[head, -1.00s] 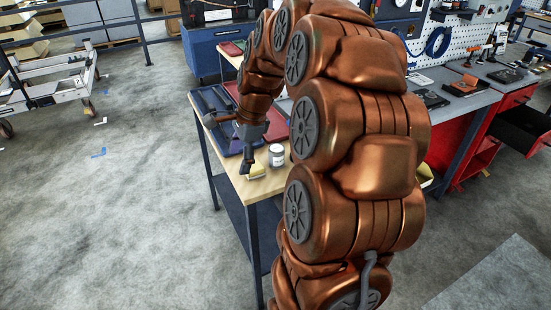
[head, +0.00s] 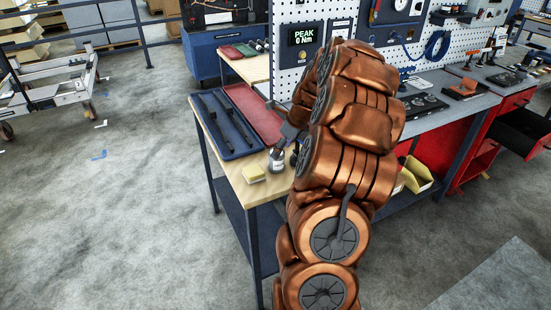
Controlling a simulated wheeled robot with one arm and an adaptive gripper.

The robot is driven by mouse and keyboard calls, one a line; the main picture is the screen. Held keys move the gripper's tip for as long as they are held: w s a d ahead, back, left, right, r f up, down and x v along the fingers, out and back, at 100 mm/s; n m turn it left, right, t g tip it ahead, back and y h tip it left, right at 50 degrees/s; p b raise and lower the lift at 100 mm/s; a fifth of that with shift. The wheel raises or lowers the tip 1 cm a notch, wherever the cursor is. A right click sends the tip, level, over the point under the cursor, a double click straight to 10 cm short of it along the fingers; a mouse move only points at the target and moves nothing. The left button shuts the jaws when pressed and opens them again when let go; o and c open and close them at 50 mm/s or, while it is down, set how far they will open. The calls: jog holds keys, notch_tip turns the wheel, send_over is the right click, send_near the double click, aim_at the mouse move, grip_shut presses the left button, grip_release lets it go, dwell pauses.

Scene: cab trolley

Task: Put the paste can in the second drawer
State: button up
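My arm hides much of the gripper, so I cannot tell whether the fingers are closed on the can. The red drawer cabinet (head: 483,163) is at the right under the grey bench. One dark drawer (head: 524,132) there stands pulled out, below a shut red drawer front (head: 517,98).
A blue tray (head: 211,131) with dark tools and a red tray (head: 252,112) lie on the wooden table (head: 254,190). A yellow bin (head: 416,176) is right of my arm. Open floor lies left.

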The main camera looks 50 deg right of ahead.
aim_at(275, 166)
jog(key=shift+w+p+x, duration=0.15)
jog(key=shift+p+x, duration=0.5)
jog(key=shift+x, duration=1.05)
jog(key=shift+w+p+x, duration=0.2)
jog(key=shift+p+x, duration=0.4)
jog(key=shift+x, duration=1.05)
jog(key=shift+r, duration=0.1)
jog(key=shift+c, duration=0.2)
